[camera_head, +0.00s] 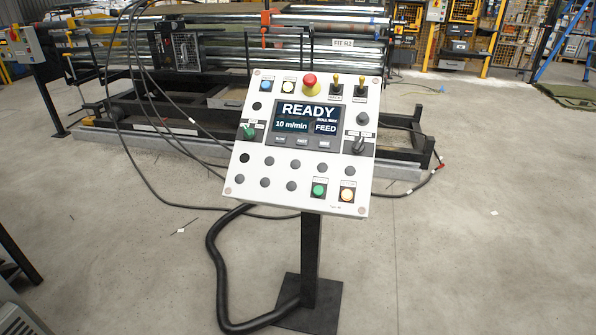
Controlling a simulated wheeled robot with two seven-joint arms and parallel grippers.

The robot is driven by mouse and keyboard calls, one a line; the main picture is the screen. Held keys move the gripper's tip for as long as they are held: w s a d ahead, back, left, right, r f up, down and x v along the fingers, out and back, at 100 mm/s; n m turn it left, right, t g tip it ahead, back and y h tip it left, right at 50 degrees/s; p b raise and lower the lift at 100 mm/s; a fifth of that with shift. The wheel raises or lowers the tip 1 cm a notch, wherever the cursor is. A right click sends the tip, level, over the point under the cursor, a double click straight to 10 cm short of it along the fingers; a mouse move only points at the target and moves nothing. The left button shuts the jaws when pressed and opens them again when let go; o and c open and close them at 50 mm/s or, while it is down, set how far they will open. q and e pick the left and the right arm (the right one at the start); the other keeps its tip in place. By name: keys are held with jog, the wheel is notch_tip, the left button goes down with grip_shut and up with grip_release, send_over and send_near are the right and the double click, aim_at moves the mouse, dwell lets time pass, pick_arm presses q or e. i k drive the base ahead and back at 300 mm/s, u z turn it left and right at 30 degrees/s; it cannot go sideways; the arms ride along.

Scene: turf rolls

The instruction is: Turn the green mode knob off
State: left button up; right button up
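The green mode knob (249,132) is on the left side of a white control panel (228,168). Its exact pointing direction is too small to tell. The panel stands tilted on a dark post, and its screen (308,118) reads READY, 10 m/min and FEED. A black knob (359,146) is on the right side of the panel. A red mushroom button (311,84) is at the top. Neither of my grippers is in view.
A roller machine (200,60) stands behind the panel. A thick black hose (216,270) runs from the panel to the post's base plate (310,305). Thin cables cross the floor at left. A blue ladder (565,40) is far right. The floor right of the post is clear.

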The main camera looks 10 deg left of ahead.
aim_at(248, 133)
jog(key=k, duration=0.55)
jog(key=u, duration=0.55)
jog(key=i, duration=1.1)
jog(key=u, duration=0.95)
